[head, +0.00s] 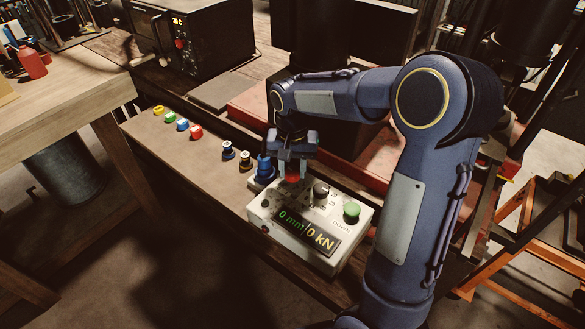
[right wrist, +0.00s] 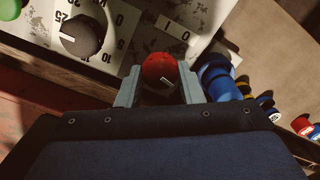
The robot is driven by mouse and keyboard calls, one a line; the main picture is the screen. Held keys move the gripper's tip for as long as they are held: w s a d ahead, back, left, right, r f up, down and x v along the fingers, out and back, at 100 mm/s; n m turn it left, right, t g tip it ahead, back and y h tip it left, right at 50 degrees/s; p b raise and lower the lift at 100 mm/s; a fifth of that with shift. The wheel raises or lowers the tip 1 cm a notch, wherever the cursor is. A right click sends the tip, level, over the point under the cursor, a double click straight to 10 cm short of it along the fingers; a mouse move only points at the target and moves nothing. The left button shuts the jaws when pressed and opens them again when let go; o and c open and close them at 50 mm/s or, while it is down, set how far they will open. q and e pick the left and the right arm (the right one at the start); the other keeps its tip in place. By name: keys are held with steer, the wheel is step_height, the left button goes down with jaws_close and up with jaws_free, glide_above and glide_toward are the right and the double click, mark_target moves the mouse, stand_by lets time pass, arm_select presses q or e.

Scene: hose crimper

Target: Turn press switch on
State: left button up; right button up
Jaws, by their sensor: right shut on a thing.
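The white press control box (head: 262,222) stands on the bench in the head view, its display (head: 307,230) reading 0 mm and 0 kN. Its red rotary switch (head: 292,178) is at the back left of the top face. My right gripper (head: 293,172) points down from above, shut on the red switch. In the right wrist view the switch (right wrist: 160,68) sits between both fingers of the gripper (right wrist: 159,82). A white mark shows on the knob, and the labels 1 and 0 (right wrist: 176,28) are printed beside it. My left gripper is not in view.
A black dial knob (head: 320,190) and a green button (head: 351,212) sit close to the right of the switch. A blue fitting (head: 265,167) stands close on the left. Several coloured fittings line the bench (head: 170,150) farther left. The red press frame (head: 250,105) is behind.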

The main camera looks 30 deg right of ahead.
mark_target(293, 172)
steer(key=m, duration=0.6)
steer(key=shift+m, duration=0.4)
stand_by(0.3)
steer(key=o, duration=1)
steer(key=shift+c, duration=0.2)
step_height(293, 172, up, 8)
steer(key=shift+f, duration=0.1)
